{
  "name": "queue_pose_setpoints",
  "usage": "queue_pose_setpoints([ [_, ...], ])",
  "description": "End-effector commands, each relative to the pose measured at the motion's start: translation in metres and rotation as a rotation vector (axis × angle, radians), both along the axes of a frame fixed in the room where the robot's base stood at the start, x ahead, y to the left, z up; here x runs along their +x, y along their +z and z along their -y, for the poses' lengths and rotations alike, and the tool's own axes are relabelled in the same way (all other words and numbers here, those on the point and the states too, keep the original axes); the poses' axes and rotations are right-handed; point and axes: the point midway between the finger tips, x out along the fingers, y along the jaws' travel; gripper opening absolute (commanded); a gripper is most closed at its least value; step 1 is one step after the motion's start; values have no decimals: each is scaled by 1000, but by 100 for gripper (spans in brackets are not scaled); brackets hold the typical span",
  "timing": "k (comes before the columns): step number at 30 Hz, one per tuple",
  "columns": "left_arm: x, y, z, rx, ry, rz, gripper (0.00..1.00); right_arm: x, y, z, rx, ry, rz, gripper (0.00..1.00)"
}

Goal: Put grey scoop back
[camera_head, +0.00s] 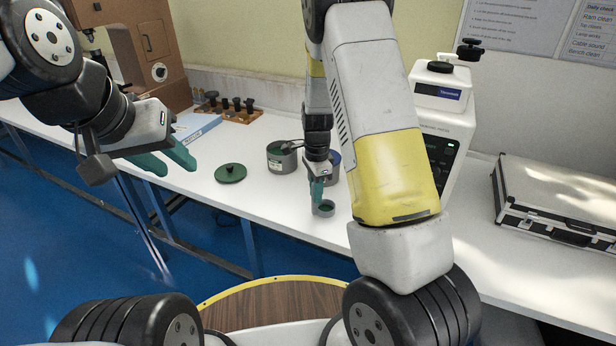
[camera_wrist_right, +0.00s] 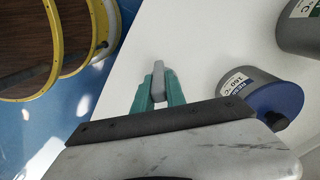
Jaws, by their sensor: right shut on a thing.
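My right gripper (camera_head: 318,194) points down over the white bench, with its green fingers shut on a small grey piece (camera_wrist_right: 158,82), seemingly the grey scoop. In the head view a small round grey cup (camera_head: 323,208) with a dark green inside shows at the fingertips; whether it touches the bench I cannot tell. A grey tin (camera_head: 281,161) stands behind and to the left of that gripper, with a dark object at its top. A green lid (camera_head: 230,174) with a black knob lies left of the tin. My left gripper (camera_head: 166,158) is open and empty at the bench's front left.
A blue-lidded grey tin (camera_wrist_right: 262,98) stands close beside my right gripper. A white tester (camera_head: 446,125) and a black-edged silver case (camera_head: 560,195) are at right. A wooden holder (camera_head: 235,112) with black-knobbed pieces and a brown cabinet (camera_head: 150,55) are at back left.

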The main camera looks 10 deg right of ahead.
Motion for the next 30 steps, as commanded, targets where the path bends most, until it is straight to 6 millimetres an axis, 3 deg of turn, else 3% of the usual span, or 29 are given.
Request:
queue_pose_setpoints([
  [2, 0, 0, 0, 0, 0, 0, 36, 0, -3, 0, 0, 0, -1, 0],
  [3, 0, 0, 0, 0, 0, 0, 36, 0, -2, 0, 0, 0, -1, 24],
  [6, 0, 0, 0, 0, 0, 0, 36, 0, -2, 0, 0, 0, -1, 38],
  [17, 0, 0, 0, 0, 0, 0, 36, 0, 2, 0, 0, 0, 1, 38],
  [20, 0, 0, 0, 0, 0, 0, 36, 1, 15, 0, 0, 1, 3, 38],
  [30, 0, 0, 0, 0, 0, 0, 36, 1, 86, -1, 1, 2, 4, 38],
])
